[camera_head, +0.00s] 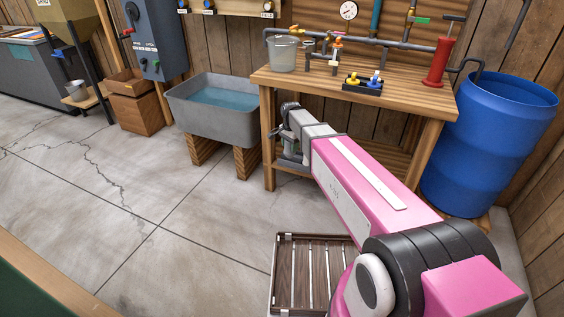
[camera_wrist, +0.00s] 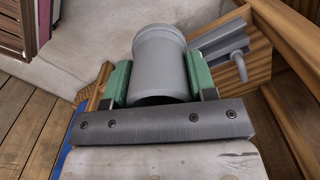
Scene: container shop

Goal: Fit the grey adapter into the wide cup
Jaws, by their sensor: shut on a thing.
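In the wrist view, my gripper (camera_wrist: 158,72) is shut on the grey adapter (camera_wrist: 160,58), a smooth cylinder held between its two green pads. The adapter's near end shows a dark opening, and its far end is wider. In the head view, the end of my arm is beside the workbench's left front leg; the adapter is hidden there. I cannot identify the wide cup for sure. A translucent bucket (camera_head: 283,54) stands on the bench's left end, and a small pale cup (camera_head: 76,90) sits on a low shelf at the far left.
The wooden workbench (camera_head: 430,98) carries a red pump (camera_head: 438,62) and small coloured fittings (camera_head: 364,82). A grey tub of water (camera_head: 185,108) stands left of the bench, and a blue barrel (camera_head: 486,135) stands right. A slatted crate (camera_head: 278,272) lies in front. The left floor is clear.

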